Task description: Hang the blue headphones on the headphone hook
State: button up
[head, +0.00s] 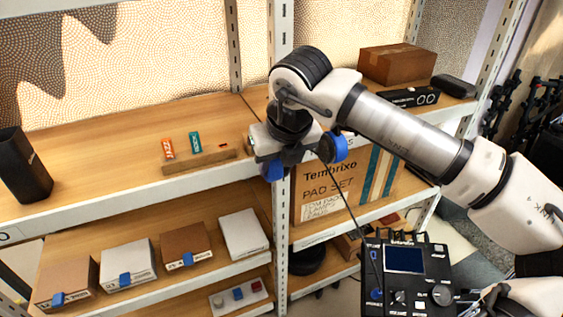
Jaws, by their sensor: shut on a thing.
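My gripper (289,153) is at the middle of the view, in front of the shelf's upright post. It is shut on the blue headphones (341,147). One blue-and-black ear cup sticks out to the right of the gripper, and a blue part shows below it on the left. The headband is mostly hidden by the gripper and wrist. A thin dark line, perhaps a cable, runs from near the right cup down toward a black device (418,268). I cannot make out the headphone hook in this view.
The upper shelf board (105,165) holds a black speaker-like block (22,168) and small orange (168,148) and teal (195,142) boxes. A large carton (345,185) stands below, right of the post. Several boxes with blue tabs fill the lower left shelf.

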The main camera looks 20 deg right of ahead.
jog(key=shift+w+p, duration=0.6)
jog(key=shift+w, duration=0.7)
jog(key=shift+w+f+b, duration=0.75)
jog(key=shift+f+b, duration=0.15)
jog(key=shift+b, duration=0.4)
jog(key=o, duration=1.2)
